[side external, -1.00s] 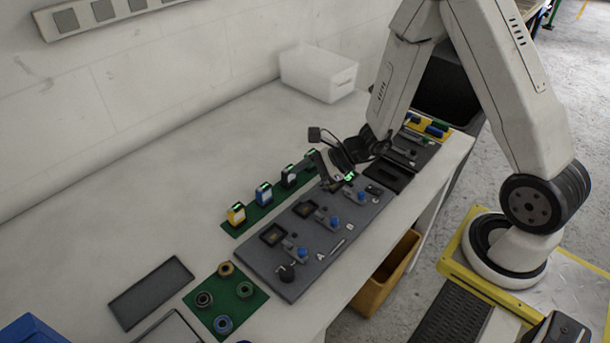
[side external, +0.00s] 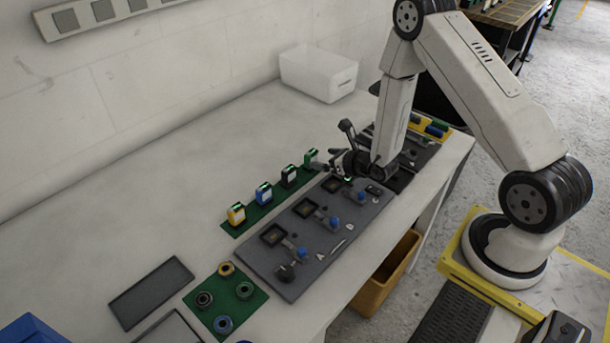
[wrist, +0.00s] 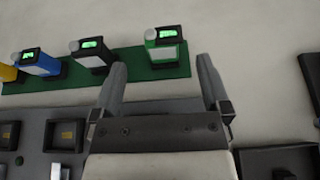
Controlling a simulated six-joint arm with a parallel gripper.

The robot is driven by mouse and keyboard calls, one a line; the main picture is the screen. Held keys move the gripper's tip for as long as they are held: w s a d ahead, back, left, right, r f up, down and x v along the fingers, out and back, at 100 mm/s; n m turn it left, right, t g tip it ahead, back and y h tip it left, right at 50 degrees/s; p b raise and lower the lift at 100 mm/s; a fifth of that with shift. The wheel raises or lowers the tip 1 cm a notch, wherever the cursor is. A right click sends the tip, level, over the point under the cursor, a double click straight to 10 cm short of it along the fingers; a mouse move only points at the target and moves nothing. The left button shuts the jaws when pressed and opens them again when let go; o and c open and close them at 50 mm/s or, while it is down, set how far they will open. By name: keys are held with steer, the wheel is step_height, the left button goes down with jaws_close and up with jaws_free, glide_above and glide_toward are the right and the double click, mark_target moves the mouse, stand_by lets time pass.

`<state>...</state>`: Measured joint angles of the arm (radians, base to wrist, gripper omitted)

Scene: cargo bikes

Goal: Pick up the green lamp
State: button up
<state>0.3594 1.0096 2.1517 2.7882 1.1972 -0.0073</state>
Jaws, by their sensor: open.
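The green lamp (side external: 311,158) is a small upright block, green and white with a black top and a lit green display. It stands at the right end of a row on a green mat (side external: 242,226). In the wrist view, the green lamp (wrist: 165,47) is just beyond the fingertips, roughly centred between them. My gripper (side external: 318,169) is close beside the lamp on its right; contact cannot be told. In the wrist view my gripper (wrist: 161,66) has its two fingers spread with nothing held between them.
Black (side external: 289,176), blue (side external: 264,194) and yellow (side external: 236,214) lamps stand in the same row to the left. A grey panel (side external: 262,258) with square sockets and blue knobs lies in front. A white bin (side external: 318,75) is behind. The tabletop behind the row is clear.

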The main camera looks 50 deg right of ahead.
mark_target(306, 154)
steer(key=shift+x, duration=1.35)
steer(key=shift+x, duration=2.6)
steer(key=shift+d, duration=0.1)
jaws_close()
steer(key=shift+r, duration=0.15)
